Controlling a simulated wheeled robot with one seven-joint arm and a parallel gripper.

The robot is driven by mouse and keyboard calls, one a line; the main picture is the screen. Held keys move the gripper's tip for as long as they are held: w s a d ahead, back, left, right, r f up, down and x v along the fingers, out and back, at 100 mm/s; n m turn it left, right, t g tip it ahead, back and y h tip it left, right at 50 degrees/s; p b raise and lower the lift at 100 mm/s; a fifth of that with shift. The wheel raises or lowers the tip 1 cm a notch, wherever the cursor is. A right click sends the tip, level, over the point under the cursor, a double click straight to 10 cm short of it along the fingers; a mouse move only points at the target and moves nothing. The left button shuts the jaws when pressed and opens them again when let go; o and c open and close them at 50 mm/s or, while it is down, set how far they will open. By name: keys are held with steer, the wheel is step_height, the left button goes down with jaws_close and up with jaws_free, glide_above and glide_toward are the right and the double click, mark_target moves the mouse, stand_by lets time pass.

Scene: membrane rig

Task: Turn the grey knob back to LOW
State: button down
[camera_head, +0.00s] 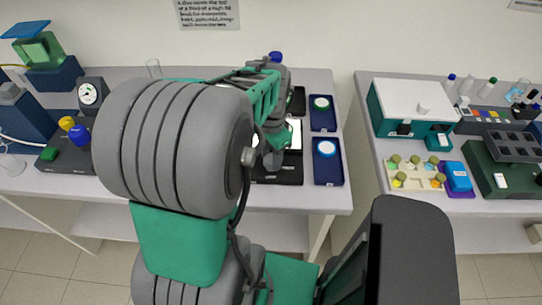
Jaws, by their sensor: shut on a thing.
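Two blue trays, one with a green-rimmed dish (321,103) and one with a blue-rimmed dish (326,148), stand close right of the device. A dial gauge (89,93) and a block with yellow, blue and green knobs (62,155) stand left. A gap separates the right bench.

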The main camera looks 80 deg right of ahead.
mark_target(271, 158)
steer(key=m, duration=0.3)
steer(key=shift+m, duration=0.4)
steer(key=shift+d+m, duration=0.1)
steer(key=shift+m, duration=1.9)
steer(key=c, duration=0.9)
jaws_free()
steer(key=shift+o, duration=0.2)
step_height(271, 158, up, 8)
steer(key=shift+f+b, duration=0.1)
steer(key=shift+b, duration=0.6)
